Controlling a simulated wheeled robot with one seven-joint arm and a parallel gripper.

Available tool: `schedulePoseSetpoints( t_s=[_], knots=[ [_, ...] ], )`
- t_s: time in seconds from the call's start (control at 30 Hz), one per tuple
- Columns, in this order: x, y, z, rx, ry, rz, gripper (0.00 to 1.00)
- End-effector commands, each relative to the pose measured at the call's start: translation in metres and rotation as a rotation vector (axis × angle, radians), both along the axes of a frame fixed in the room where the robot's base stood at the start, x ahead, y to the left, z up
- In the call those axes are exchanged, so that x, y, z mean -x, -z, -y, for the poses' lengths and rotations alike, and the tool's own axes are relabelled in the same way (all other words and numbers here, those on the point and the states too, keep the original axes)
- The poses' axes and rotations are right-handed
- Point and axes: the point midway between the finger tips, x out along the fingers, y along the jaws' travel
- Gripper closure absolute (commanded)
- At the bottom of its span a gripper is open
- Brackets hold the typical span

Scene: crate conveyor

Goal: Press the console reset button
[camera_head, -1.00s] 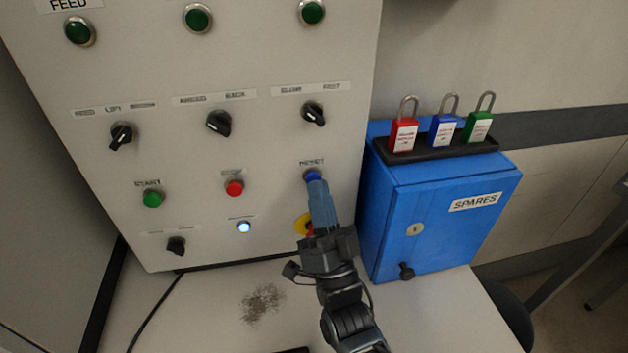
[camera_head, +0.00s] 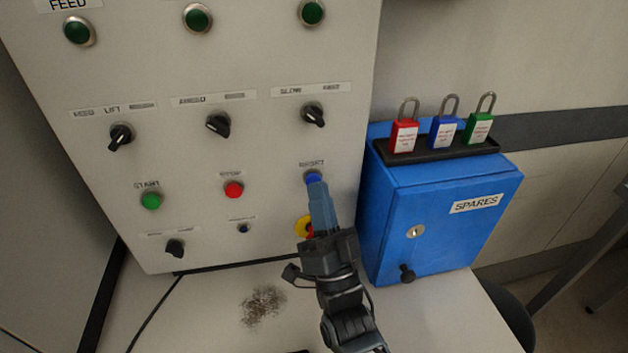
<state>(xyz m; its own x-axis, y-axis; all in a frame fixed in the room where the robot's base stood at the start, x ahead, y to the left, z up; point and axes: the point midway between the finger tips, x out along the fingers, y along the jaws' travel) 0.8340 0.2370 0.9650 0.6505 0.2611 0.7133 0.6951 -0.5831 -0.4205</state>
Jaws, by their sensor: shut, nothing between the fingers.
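The console (camera_head: 265,150) is a pale panel with rows of buttons and rotary switches. The blue reset button (camera_head: 313,178) is at the lower right of the panel, under a small label that reads like RESET. My gripper (camera_head: 317,187) is shut and empty. Its fingertips are right at the lower edge of the blue button and cover part of it. I cannot tell whether they touch it. A small round blue lamp (camera_head: 243,228) at the lower middle is dark.
A red stop button (camera_head: 233,190) and a green start button (camera_head: 151,201) are to the left. A yellow-and-red button (camera_head: 303,226) is partly hidden behind my gripper. A blue SPARES box (camera_head: 440,215) stands close on the right, with padlocks (camera_head: 443,130) on top.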

Motion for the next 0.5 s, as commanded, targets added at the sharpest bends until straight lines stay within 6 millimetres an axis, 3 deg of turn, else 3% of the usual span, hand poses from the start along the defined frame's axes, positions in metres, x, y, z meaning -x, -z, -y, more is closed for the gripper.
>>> schedulePoseSetpoints(
  t_s=[0.5],
  knots=[
    [0.011,0.0,0.0032,0.0,0.0,0.0,1.0]
  ],
)
